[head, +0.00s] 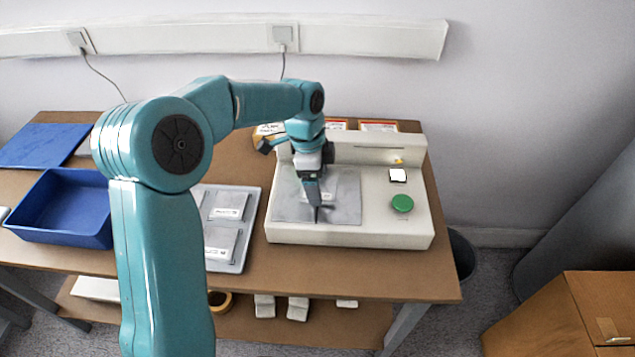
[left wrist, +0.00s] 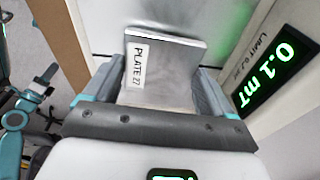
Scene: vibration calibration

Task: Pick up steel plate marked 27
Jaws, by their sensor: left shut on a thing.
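The steel plate marked PLATE 27 (left wrist: 172,70) is a grey plate with a white label at its left side. In the left wrist view it sits between the two fingers of my left gripper (left wrist: 155,88), which is shut on it. In the head view my left gripper (head: 317,208) points down over the grey square pad (head: 346,206) of a cream machine (head: 350,234). The gripper largely hides the plate there. From these views I cannot tell whether the plate touches the pad.
The machine has a green button (head: 402,203); its display (left wrist: 279,75) reads 0.1 mT. A grey tray (head: 234,266) with labelled plates lies left of the machine. An empty blue bin (head: 62,232) and a blue panel (head: 42,145) are farther left. A cardboard box (head: 560,318) stands at lower right.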

